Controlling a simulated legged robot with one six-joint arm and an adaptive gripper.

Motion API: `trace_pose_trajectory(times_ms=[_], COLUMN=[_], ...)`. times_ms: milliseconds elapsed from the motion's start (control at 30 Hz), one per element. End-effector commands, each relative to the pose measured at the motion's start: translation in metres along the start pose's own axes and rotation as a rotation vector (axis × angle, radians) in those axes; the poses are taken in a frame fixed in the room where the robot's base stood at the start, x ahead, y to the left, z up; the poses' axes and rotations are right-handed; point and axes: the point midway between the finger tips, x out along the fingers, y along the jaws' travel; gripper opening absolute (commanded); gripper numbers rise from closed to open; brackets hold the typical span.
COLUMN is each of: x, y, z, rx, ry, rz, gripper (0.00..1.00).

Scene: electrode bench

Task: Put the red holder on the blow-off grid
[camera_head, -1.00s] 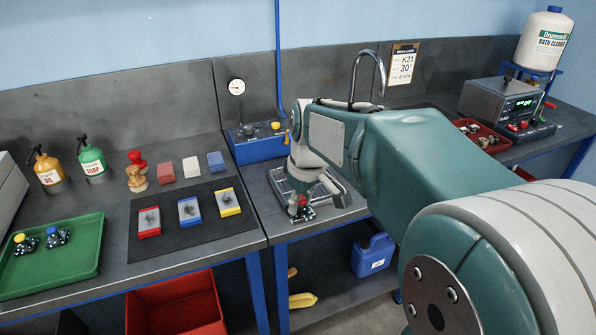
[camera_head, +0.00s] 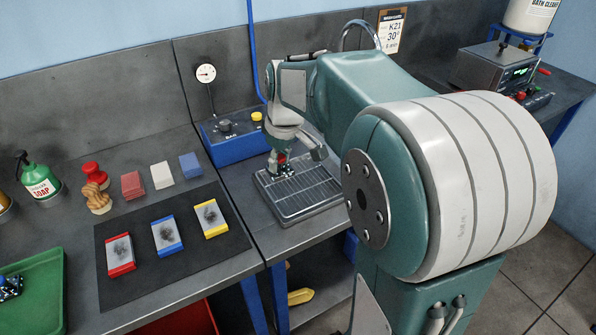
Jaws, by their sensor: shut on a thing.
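My gripper (camera_head: 281,160) is shut on the red holder (camera_head: 282,170), whose red top and dark lower part show between and below the fingers. The holder is over the back left part of the blow-off grid (camera_head: 310,199), a grey slatted tray on the bench. I cannot tell whether the holder touches the slats or hangs just above them. My arm hides the grid's far right side in part.
A blue box (camera_head: 236,146) with a gauge (camera_head: 206,73) stands behind the grid. On the left are a dark mat (camera_head: 185,268) with three stained blocks, a green tray (camera_head: 55,305) and a soap bottle (camera_head: 40,180). The grid's front half is bare.

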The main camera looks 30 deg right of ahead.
Motion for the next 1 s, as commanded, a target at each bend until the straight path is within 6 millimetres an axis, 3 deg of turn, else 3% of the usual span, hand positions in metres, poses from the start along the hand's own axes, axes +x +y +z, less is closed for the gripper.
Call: trace_pose_trajectory(times_ms=[200,433,767,900,1000], x=[0.022,0.061,0.086,0.108,0.112], y=[0.047,0.077,0.096,0.095,0.095], z=[-0.005,-0.006,-0.005,-0.002,-0.001], rx=[0.004,0.0,0.0,-0.001,-0.001], ry=[-0.001,-0.001,-0.001,-0.001,0.001], rz=[0.0,-0.001,-0.001,-0.001,0.001], gripper=[0.0,0.0,0.0,0.0,0.0])
